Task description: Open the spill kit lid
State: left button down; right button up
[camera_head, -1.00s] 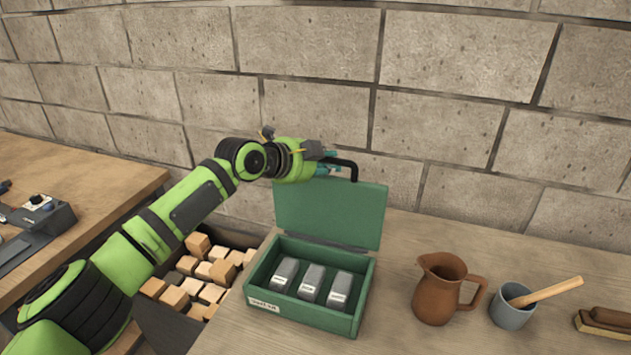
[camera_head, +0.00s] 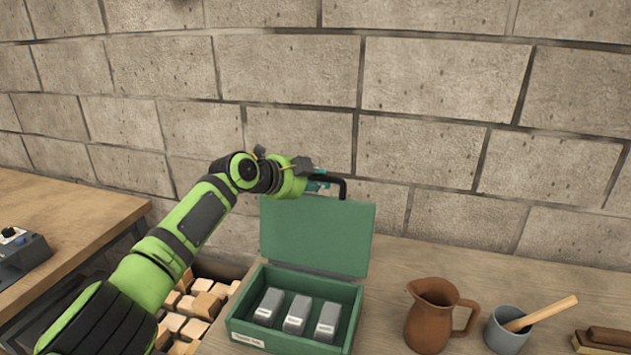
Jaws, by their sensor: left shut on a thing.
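The green spill kit box (camera_head: 241,329) stands on the right-hand bench with several grey labelled blocks inside. Its green lid (camera_head: 316,237) stands up at the back, raised to about upright, and the inside shows. A black handle (camera_head: 343,187) is at the lid's top edge. My left gripper (camera_head: 322,183) is at the lid's top edge, shut on the handle; its fingertips are partly hidden by the wrist. My right gripper does not show.
A brown jug (camera_head: 431,318) and a grey mortar with a wooden pestle (camera_head: 508,333) stand right of the box. A brush (camera_head: 603,341) lies at the right edge. Several wooden blocks (camera_head: 203,303) lie below, between the benches. A brick wall is close behind.

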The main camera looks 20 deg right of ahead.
pick_arm(q)
jog(key=shift+r, duration=0.5)
jog(key=c, duration=1.2)
grip_release()
jog(key=shift+c, duration=0.2)
jog(key=shift+o, duration=1)
jog(key=shift+a, duration=0.1)
jog(key=shift+s+f, duration=0.1)
jog(key=shift+s, duration=0.05)
jog(key=shift+f, duration=0.1)
jog(key=shift+s+a+r, duration=0.2)
jog(key=shift+a+r, duration=0.05)
jog(key=shift+a, duration=0.25)
jog(key=v, duration=1)
jog(key=shift+s+r, duration=0.2)
jog(key=shift+s, duration=0.1)
